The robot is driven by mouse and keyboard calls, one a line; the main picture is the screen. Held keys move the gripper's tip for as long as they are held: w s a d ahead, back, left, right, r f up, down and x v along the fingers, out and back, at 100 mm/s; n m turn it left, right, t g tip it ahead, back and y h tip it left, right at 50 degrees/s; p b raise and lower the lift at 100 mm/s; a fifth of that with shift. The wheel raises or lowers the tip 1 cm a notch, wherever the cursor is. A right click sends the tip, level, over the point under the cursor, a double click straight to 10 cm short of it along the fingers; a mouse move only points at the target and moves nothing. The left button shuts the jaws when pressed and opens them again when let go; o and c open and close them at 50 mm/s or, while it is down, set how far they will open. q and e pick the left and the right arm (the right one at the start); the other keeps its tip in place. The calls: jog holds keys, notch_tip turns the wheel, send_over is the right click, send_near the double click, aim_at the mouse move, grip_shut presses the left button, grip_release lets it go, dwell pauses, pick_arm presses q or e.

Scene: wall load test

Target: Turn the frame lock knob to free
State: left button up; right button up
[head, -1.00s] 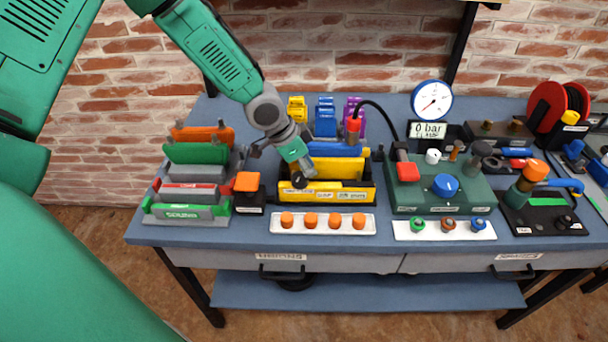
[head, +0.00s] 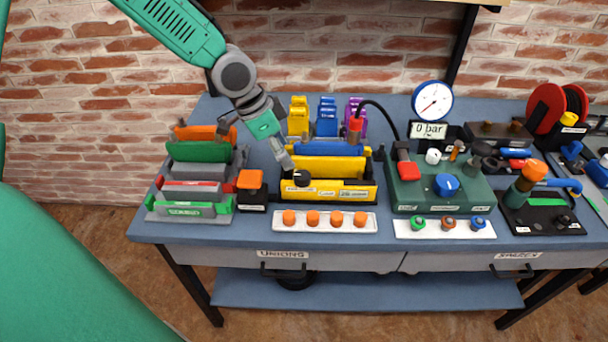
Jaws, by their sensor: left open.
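A black round knob (head: 302,177) with a pale pointer mark sits on the front of a black frame (head: 366,194) that holds upright yellow and blue plates. My left gripper (head: 286,162) reaches down from the upper left. It is open, with its tips just above and left of the knob. I cannot tell whether a finger touches the knob. The lettering beside the knob is too small to read. My right gripper is not in view.
Left of the frame stand a block with an orange top (head: 250,180) and a rack (head: 230,208) of coloured plates. A white tray (head: 282,227) of orange caps lies in front. A green gauge station (head: 440,195) with a black hose stands to the right.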

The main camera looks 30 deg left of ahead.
pick_arm(q)
jog(key=shift+s+a+r, duration=0.2)
jog(key=shift+a+r, duration=0.15)
jog(key=shift+r, duration=0.1)
jog(key=shift+s+a+r, duration=0.2)
jog(key=shift+a+r, duration=0.15)
jog(key=shift+r, duration=0.1)
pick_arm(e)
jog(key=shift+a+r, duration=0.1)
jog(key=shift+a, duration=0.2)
pick_arm(q)
jog(key=shift+d, duration=0.1)
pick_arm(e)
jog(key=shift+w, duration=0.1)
pick_arm(q)
jog(key=m+g+y+b, duration=0.2)
jog(key=m+y+b, duration=0.45)
jog(key=m, duration=0.55)
send_near(303, 175)
jog(key=shift+y, duration=0.45)
jog(key=x, duration=0.6)
jog(key=d+x, duration=0.1)
jog(key=x, duration=0.3)
jog(key=shift+a+f+b, duration=0.1)
jog(key=shift+f+b, duration=0.15)
jog(key=shift+b, duration=0.1)
jog(key=shift+a, duration=0.2)
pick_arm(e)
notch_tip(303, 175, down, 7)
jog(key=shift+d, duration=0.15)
